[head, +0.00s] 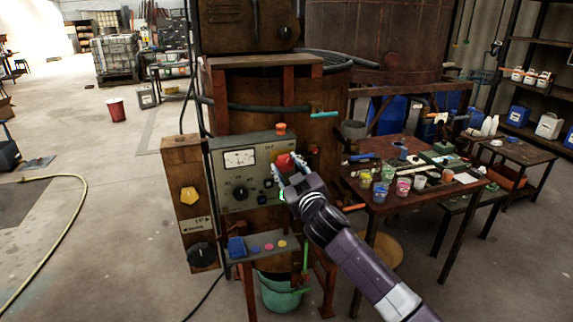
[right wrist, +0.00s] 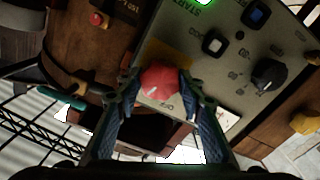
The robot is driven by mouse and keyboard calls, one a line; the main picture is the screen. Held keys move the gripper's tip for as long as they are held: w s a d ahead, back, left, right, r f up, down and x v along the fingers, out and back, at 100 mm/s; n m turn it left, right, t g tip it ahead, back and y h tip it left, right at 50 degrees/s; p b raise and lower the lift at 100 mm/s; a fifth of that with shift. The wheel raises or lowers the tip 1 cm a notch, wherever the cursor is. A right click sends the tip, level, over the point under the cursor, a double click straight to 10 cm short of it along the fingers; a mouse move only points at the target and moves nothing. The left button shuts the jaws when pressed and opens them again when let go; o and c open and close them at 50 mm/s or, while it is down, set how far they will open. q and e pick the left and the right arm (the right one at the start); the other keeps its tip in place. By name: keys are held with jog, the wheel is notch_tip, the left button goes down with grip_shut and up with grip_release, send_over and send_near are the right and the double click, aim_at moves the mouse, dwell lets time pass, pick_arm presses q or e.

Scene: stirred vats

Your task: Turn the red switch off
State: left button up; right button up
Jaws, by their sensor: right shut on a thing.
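The red switch (head: 284,162) is a round red knob at the upper right of a grey control panel (head: 225,178). In the right wrist view the red switch (right wrist: 160,82) has a small light pointer mark near its lower edge, and part of the lettering beside it is hidden. My right gripper (head: 285,177) is at the panel, with its fingers on either side of the knob. In the right wrist view the fingertips of the right gripper (right wrist: 160,88) are closed around the red switch. My left gripper is in neither view.
The panel also bears a gauge (head: 240,158), a black knob (head: 240,193) and small buttons. A cluttered table (head: 385,203) stands close on the right. Open floor (head: 120,220) lies to the left.

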jog(key=n+p, duration=0.1)
jog(key=n, duration=0.5)
jog(key=shift+n+p, duration=0.3)
jog(key=shift+p, duration=0.1)
jog(key=n+p, duration=0.1)
jog(key=n, duration=0.2)
jog(key=shift+f+n+p, duration=0.1)
jog(key=shift+n+p, duration=0.25)
jog(key=shift+n, duration=1.25)
jog(key=o, duration=1.2)
jog(key=shift+c, duration=0.2)
jog(key=shift+s, duration=0.1)
jog(key=v, duration=1.2)
